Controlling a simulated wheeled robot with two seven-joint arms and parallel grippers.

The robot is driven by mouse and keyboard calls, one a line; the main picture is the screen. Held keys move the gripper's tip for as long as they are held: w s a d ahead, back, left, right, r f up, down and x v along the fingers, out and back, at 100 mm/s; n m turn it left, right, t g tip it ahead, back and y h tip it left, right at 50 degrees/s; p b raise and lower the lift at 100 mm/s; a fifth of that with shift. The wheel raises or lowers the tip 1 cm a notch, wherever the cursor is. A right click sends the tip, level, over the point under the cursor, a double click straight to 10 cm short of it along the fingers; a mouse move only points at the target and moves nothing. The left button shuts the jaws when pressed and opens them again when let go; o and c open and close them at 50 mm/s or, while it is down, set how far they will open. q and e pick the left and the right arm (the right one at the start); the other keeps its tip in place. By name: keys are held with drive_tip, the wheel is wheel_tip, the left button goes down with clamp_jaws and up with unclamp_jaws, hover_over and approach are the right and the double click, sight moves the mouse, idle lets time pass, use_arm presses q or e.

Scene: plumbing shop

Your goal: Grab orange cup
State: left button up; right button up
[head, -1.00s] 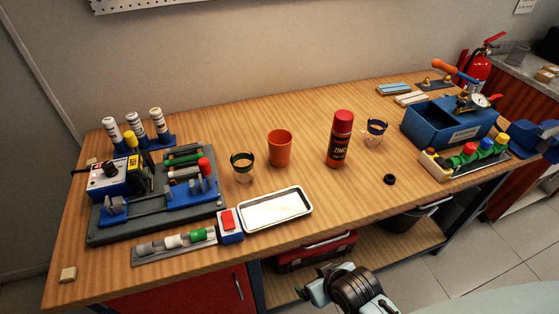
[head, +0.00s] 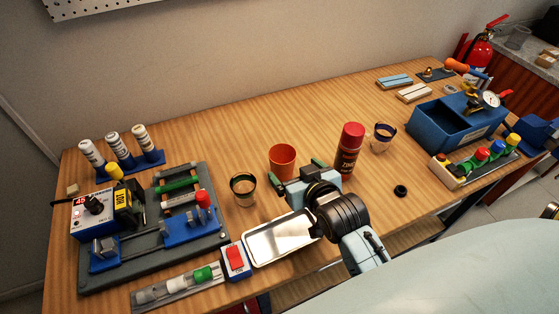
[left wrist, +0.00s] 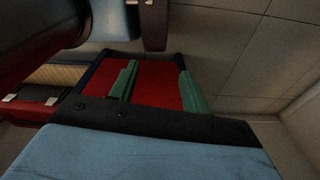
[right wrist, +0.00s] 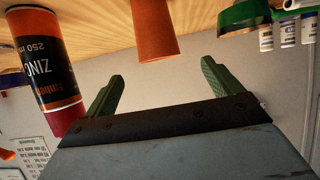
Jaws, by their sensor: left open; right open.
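The orange cup (head: 282,160) stands upright near the middle of the wooden bench. My right gripper (head: 303,172) is open and empty, just on the near side of the cup in the head view. In the right wrist view the cup (right wrist: 153,28) appears upside down, ahead of the right gripper's (right wrist: 160,68) two green fingers and apart from them. My left gripper (left wrist: 153,65) is open and empty in the left wrist view, with a red panel beyond it. It is not in the head view.
A red and black spray can (head: 349,150) stands right of the cup; a dark-banded glass (head: 243,190) stands left. A metal tray (head: 262,243) lies below the right gripper. Another glass (head: 382,138) is behind the can. The bench behind the cup is clear.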

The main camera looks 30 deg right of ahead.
sight(288, 165)
drive_tip(key=x, duration=0.4)
drive_tip(key=shift+f, duration=0.15)
drive_tip(key=shift+w+f, duration=0.1)
drive_tip(key=shift+w, duration=0.35)
drive_tip(key=x, duration=0.4)
drive_tip(key=shift+w+d, duration=0.2)
drive_tip(key=shift+d, duration=0.05)
drive_tip(key=shift+w+f, duration=0.1)
drive_tip(key=shift+w, duration=0.1)
use_arm(q)
drive_tip(key=shift+s+f, duration=0.25)
drive_tip(key=shift+s, duration=0.6)
use_arm(e)
drive_tip(key=c, duration=1.1)
drive_tip(key=shift+o, duration=0.2)
